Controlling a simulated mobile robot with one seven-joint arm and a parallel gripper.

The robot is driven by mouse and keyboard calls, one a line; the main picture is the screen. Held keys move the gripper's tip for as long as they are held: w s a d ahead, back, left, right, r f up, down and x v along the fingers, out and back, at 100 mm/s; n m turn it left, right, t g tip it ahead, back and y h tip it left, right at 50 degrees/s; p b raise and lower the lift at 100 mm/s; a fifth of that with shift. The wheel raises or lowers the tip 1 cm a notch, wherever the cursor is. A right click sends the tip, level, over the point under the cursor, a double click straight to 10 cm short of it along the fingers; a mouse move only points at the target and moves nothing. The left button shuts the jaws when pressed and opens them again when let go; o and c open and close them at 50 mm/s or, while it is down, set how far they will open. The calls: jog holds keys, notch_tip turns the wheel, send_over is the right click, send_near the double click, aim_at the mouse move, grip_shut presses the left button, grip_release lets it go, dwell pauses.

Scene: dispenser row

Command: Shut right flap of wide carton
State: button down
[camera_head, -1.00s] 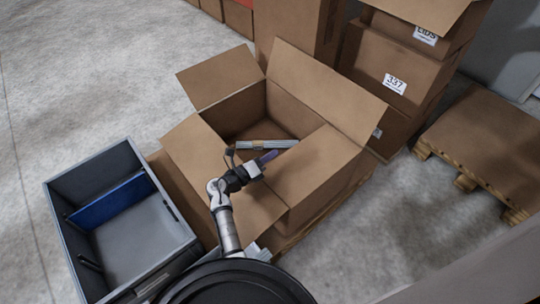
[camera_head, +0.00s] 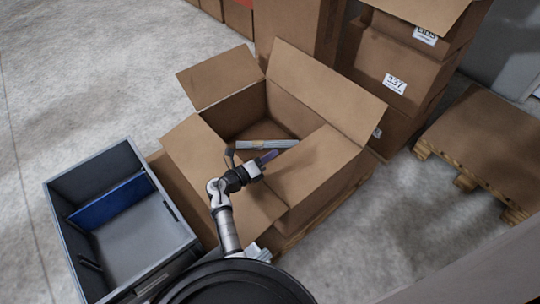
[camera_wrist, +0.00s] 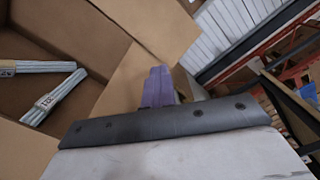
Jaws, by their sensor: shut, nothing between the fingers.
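The wide carton (camera_head: 318,198) stands open in the middle of the head view. Its right flap (camera_head: 316,160) leans inward over part of the opening. The back flap (camera_head: 325,88) and the far left flap (camera_head: 218,78) stand up and outward; the near left flap (camera_head: 190,150) also lies outward. My gripper (camera_head: 271,156) is shut and empty at the left edge of the right flap. In the wrist view my gripper's purple fingers (camera_wrist: 157,86) are together in front of a brown cardboard panel (camera_wrist: 121,84). I cannot tell whether they touch it.
A grey bin (camera_head: 135,235) with a blue divider stands left. Stacked cartons (camera_head: 385,75) and a pallet (camera_head: 490,150) stand right. Open floor lies far left.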

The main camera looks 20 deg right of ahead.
jog(key=c, duration=2.1)
grip_release()
jog(key=shift+c, duration=0.2)
jog(key=o, duration=0.5)
jog(key=shift+a, duration=0.15)
jog(key=v, duration=1.3)
jog(key=shift+s+a+p, duration=0.15)
jog(key=shift+a+p, duration=0.15)
